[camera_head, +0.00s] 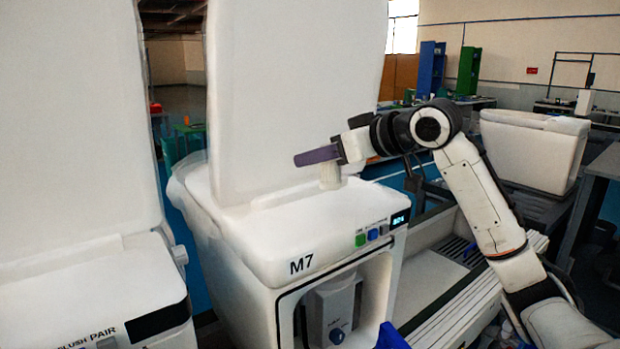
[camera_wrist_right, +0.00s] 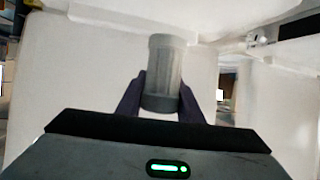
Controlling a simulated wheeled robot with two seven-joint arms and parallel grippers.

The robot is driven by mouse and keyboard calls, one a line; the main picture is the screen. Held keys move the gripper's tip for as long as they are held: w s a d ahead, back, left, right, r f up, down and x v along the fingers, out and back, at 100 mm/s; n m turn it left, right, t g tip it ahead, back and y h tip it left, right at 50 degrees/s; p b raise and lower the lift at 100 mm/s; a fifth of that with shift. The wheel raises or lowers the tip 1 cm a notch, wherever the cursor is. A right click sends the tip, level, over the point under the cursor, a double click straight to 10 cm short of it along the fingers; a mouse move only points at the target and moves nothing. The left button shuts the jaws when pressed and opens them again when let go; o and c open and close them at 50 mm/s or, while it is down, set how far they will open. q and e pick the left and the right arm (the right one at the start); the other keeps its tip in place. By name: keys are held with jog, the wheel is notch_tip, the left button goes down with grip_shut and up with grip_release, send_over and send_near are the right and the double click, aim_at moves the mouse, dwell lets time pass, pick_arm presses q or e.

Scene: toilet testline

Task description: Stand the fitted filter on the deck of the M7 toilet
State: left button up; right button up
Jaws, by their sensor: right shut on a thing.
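The M7 toilet (camera_head: 290,240) stands in the middle of the head view, with its lid (camera_head: 290,90) upright behind its white deck (camera_head: 290,220). A pale cylindrical filter (camera_head: 330,178) is upright at the deck's top surface; I cannot tell whether its base touches. In the right wrist view the filter (camera_wrist_right: 164,75) looks grey and sits between two dark purple fingers. My right gripper (camera_head: 318,155) comes in from the right and is shut on the filter. The fingers hide part of the filter's top. My left gripper is in neither view.
Another white toilet (camera_head: 90,300) with its lid up stands at the left. A button panel (camera_head: 375,234) with a small display is on the M7 front right corner. A grey unit (camera_head: 335,310) sits in the front opening. A white trough (camera_head: 440,290) lies at the right.

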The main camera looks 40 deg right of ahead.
jog(key=w+f, duration=0.2)
jog(key=f, duration=0.1)
jog(key=shift+d+f, duration=0.1)
notch_tip(320, 180, down, 4)
jog(key=shift+r+b, duration=0.15)
jog(key=shift+b, duration=0.3)
jog(key=shift+w, duration=0.15)
jog(key=o, duration=1.1)
jog(key=shift+f, duration=0.2)
